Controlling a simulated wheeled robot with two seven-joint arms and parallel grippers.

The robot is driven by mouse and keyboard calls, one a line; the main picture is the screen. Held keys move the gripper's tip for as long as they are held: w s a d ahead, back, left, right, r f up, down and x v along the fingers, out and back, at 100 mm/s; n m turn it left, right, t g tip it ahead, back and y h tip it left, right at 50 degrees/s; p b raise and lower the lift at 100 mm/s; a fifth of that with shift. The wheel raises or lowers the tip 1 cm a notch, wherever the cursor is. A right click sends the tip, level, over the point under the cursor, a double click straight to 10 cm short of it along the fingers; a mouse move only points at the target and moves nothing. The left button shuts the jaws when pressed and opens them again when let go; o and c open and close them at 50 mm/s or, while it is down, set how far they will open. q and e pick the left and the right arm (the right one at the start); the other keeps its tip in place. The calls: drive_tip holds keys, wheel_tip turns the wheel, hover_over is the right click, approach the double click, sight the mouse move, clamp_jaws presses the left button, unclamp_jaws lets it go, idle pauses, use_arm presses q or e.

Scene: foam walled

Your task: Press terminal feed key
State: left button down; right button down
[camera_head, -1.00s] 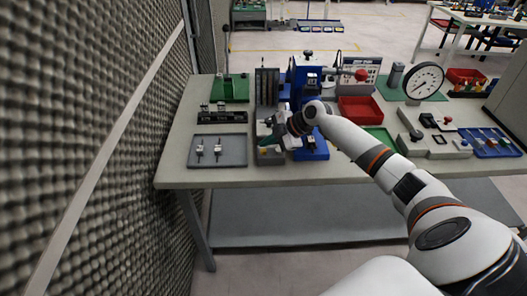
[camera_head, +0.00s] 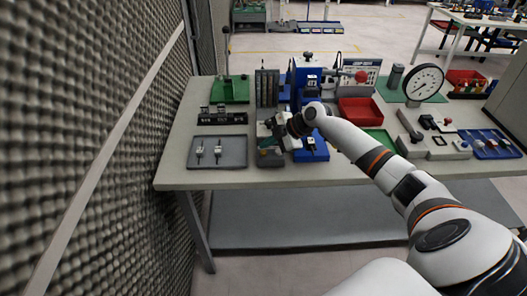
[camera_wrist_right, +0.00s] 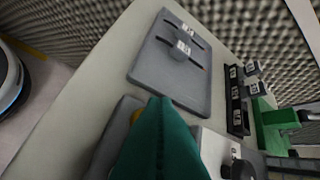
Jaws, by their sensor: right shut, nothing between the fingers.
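My right gripper (camera_head: 267,141) reaches over a grey device (camera_head: 270,160) at the front middle of the bench. In the right wrist view its green fingers (camera_wrist_right: 157,125) are together, with nothing held. They point at the grey device (camera_wrist_right: 118,125), and a small yellow part (camera_wrist_right: 136,116) shows right beside the fingertips. The fingers hide most of the device's top. I cannot tell whether the yellow part is the feed key, or whether the fingertips touch it. My left gripper is not in view.
A grey tray (camera_head: 206,162) with two small parts lies left of the device. A black block row (camera_head: 222,118) and a green base (camera_head: 230,97) stand behind it. A blue fixture (camera_head: 312,154) stands close on the right. A grey textured wall (camera_head: 90,150) runs along the left.

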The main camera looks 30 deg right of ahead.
drive_tip(key=shift+f, duration=0.1)
idle(0.7)
drive_tip(key=shift+f+b, duration=0.35)
drive_tip(key=shift+b, duration=0.25)
drive_tip(key=shift+f+b, duration=0.55)
drive_tip(key=shift+b, duration=0.05)
idle(0.5)
drive_tip(key=shift+r, duration=0.1)
drive_tip(key=shift+r+p, duration=0.5)
drive_tip(key=shift+r, duration=0.4)
drive_tip(key=shift+r, duration=0.1)
wheel_tip(320, 180, up, 5)
drive_tip(key=p, duration=0.2)
drive_tip(key=shift+p, duration=0.4)
drive_tip(key=shift+f, duration=0.2)
idle(0.4)
